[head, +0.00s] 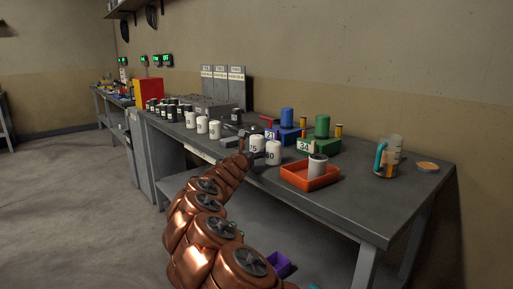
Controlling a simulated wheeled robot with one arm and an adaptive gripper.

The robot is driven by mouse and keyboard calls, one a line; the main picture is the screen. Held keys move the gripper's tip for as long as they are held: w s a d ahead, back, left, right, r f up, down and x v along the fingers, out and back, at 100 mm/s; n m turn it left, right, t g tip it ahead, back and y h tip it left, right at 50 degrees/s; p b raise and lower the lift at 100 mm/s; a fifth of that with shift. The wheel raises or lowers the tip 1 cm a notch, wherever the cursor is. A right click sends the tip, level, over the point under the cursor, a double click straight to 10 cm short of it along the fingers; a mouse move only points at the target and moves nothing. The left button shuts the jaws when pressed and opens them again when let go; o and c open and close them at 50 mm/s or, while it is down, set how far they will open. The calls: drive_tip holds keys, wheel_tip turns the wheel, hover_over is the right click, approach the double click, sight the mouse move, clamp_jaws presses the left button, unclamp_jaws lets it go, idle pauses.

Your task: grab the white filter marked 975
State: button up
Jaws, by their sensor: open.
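A white filter (257,144) with a label ending in 75 stands upright near the front edge of the workbench. The left part of its label is hidden behind my arm's end, so I cannot read the whole number. My copper arm reaches up from the bottom of the head view. My gripper (243,142) is small and dark at its end, open, just left of this filter in the picture. I cannot tell if they touch. Another white filter (273,153), its label ending in 40, stands close to the right.
More white filters (202,125) and several dark ones (172,112) stand to the left. An orange tray (310,180) holds a grey-white cylinder. Blue (286,135) and green (322,144) stands are behind. The bench front right is clear.

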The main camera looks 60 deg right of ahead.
sight(254, 146)
drive_tip(key=shift+p+x, duration=0.35)
drive_tip(key=shift+x, duration=1.7)
drive_tip(key=shift+w+d+r, duration=0.1)
drive_tip(key=shift+w+d, duration=0.2)
drive_tip(key=shift+d, duration=0.25)
drive_tip(key=c, duration=1.1)
